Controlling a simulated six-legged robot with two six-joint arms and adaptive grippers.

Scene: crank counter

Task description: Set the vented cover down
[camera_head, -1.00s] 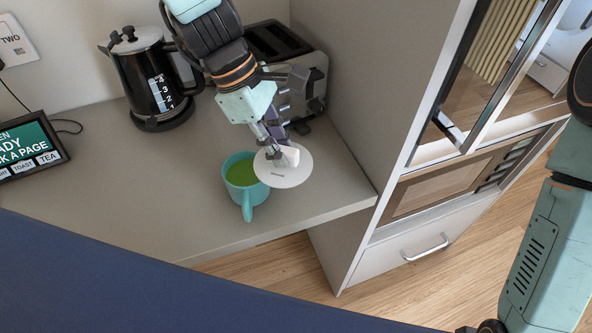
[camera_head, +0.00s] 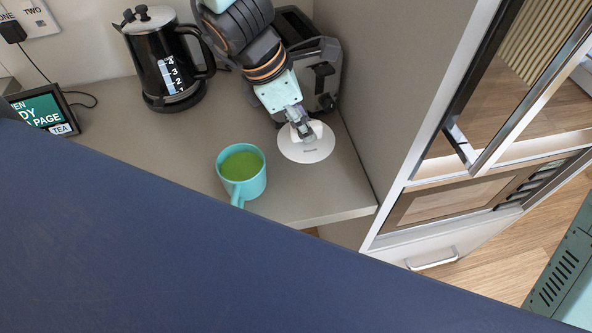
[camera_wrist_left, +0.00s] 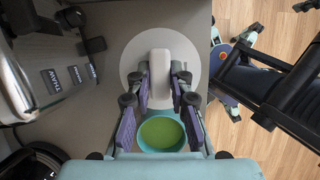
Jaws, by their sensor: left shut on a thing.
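The vented cover (camera_head: 306,153) is a thin white disc with a white upright grip. My left gripper (camera_head: 304,131) is shut on that grip, which stands between the two fingers (camera_wrist_left: 160,95) in the left wrist view. The disc (camera_wrist_left: 192,50) is partly hidden behind the fingers there. In the head view the cover appears right of the teal mug (camera_head: 254,187), with a strip of counter between them. I cannot tell whether it touches the counter. My right gripper is not in view.
Green liquid (camera_head: 241,166) fills the uncovered mug. A toaster (camera_head: 318,75) stands just behind the cover, and a black kettle (camera_head: 165,60) stands farther left. A tall cabinet wall (camera_head: 390,100) bounds the counter (camera_head: 150,135) at right. Bare counter lies left of the mug.

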